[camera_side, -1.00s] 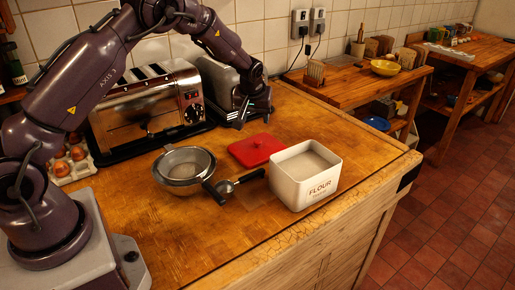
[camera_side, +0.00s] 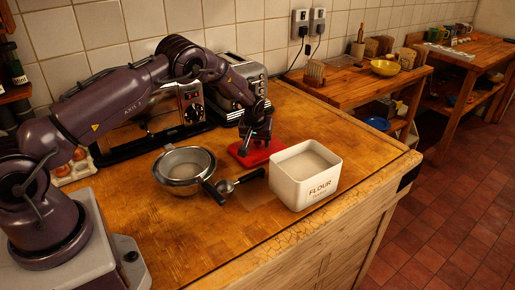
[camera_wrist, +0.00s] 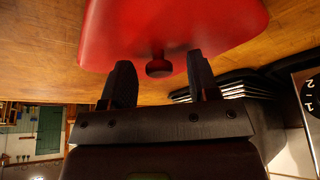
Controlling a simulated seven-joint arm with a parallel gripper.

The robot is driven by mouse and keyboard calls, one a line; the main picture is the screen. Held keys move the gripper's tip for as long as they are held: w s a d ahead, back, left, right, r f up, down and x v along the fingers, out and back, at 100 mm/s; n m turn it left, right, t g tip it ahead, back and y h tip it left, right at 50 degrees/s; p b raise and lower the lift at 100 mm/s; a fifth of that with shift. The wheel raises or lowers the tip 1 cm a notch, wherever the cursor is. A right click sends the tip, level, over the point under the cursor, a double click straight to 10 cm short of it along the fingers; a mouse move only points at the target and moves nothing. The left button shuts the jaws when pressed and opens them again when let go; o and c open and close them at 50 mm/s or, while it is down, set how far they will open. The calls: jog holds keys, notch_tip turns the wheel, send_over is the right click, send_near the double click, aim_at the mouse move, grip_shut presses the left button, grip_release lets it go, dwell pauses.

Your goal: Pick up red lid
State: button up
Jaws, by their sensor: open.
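The red lid (camera_side: 254,153) lies flat on the wooden counter, just left of and behind the white flour box (camera_side: 306,176). In the wrist view the lid (camera_wrist: 180,25) fills the upper middle, and its round knob (camera_wrist: 159,65) shows between my fingers. My gripper (camera_side: 248,148) is low over the lid, fingers pointing down; in the wrist view the gripper (camera_wrist: 160,75) is open, one finger on each side of the knob. From these frames I cannot tell whether the fingertips touch the lid.
A metal sieve (camera_side: 185,168) and a dark-handled scoop (camera_side: 226,184) lie left of the box. The counter's front area (camera_side: 190,240) is clear.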

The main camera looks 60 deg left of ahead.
jog(key=c, duration=1)
